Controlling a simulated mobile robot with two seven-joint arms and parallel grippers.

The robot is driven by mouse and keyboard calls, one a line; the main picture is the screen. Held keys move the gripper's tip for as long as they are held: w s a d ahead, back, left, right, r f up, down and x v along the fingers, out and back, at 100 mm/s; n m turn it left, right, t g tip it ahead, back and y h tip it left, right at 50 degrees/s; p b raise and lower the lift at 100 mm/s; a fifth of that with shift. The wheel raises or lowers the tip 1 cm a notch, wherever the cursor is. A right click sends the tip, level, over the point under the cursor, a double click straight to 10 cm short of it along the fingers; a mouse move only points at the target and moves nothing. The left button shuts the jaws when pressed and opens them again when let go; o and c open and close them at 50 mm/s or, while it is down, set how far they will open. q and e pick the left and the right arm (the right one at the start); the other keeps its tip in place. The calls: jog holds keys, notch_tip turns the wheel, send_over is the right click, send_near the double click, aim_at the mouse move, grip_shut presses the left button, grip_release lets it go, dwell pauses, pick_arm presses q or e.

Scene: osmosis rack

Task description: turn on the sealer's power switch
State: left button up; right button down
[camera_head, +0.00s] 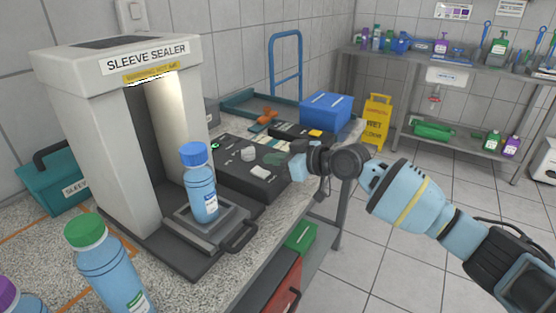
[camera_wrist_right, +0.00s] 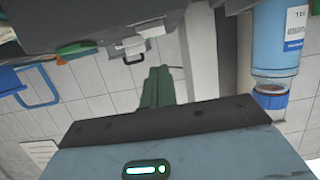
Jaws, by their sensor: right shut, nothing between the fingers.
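The sleeve sealer (camera_head: 100,130) is a tall, pale grey machine on the bench at left. Beside it lies a dark control box (camera_head: 235,180) with a small green light, a white round knob (camera_head: 248,154) and a white block (camera_head: 260,171). I cannot tell which part is the power switch. My right gripper (camera_head: 274,158) has its dark green fingers shut and empty over the box's right part. In the right wrist view the fingers (camera_wrist_right: 162,75) point toward pale fittings (camera_wrist_right: 135,45) on a dark body; contact cannot be judged. My left gripper is not in view.
A blue-capped bottle (camera_head: 201,190) stands on the sealer's platform, left of my right gripper. A green-capped bottle (camera_head: 105,265) stands in front. A blue box (camera_head: 326,111) and a teal tray (camera_head: 250,103) are behind the control box. The floor at right is mostly clear.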

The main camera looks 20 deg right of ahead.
pick_arm(q)
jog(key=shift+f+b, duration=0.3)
jog(key=shift+b, duration=0.35)
pick_arm(e)
jog(key=f+v, duration=0.1)
jog(key=v, duration=0.9)
jog(key=shift+s+f, duration=0.15)
jog(key=shift+f, duration=0.1)
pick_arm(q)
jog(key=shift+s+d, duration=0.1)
pick_arm(e)
jog(key=shift+d, duration=0.1)
